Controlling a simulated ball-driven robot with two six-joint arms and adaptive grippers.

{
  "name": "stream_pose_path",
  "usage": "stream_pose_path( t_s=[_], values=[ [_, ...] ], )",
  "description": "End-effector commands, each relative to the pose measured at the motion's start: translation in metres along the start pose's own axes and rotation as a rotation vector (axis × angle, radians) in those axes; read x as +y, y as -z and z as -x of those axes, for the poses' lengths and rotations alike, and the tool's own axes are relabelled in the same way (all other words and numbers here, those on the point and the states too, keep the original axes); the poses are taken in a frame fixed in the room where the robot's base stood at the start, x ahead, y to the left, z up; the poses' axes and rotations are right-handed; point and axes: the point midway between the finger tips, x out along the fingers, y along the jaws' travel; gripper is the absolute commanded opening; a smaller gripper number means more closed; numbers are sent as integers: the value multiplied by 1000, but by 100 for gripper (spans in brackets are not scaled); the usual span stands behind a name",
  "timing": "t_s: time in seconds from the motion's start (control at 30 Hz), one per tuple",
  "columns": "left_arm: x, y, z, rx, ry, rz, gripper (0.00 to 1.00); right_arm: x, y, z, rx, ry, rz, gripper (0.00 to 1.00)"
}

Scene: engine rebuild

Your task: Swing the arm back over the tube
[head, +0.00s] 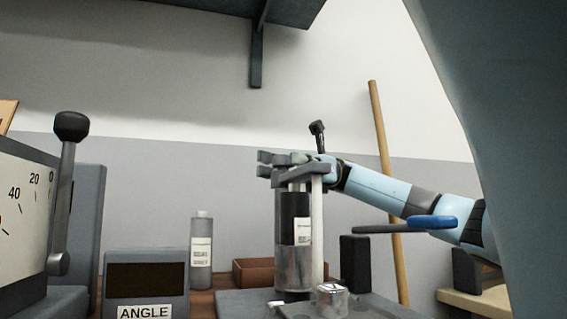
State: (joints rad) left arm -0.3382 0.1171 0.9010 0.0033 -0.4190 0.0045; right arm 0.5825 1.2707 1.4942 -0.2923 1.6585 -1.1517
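The tube (293,266) stands upright on a grey base, dark above with a white label and silvery below. A pale post (317,230) rises close on its right. A grey swing arm (306,178) sits at the top of the post and extends left above the tube. My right gripper (265,164) comes in from the right at the height of the swing arm, its fingers pointing left. It overlaps the arm in the picture; whether they touch, and whether the fingers are closed on anything, is unclear. My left gripper is out of view.
A black-knobbed lever (65,190) and a dial panel (22,225) stand at left, beside the ANGLE display box (146,260). A grey bottle (201,252) and brown tray (253,262) are behind. A black block (354,263) and blue-handled tool (432,222) are right.

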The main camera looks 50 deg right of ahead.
Motion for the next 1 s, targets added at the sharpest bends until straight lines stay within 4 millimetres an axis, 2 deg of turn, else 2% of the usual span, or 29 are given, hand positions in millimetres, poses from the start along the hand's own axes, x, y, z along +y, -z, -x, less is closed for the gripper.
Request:
stream_pose_path(
  t_s=[0.27, 0.7, 1.0],
  values=[
    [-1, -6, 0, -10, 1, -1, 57, 0, 0, 2, 0, -1, 0, 57],
    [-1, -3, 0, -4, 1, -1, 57, 0, -1, 68, -2, 2, 4, 57],
    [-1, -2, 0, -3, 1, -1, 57, 0, 1, 75, 1, -1, -1, 57]
  ],
)
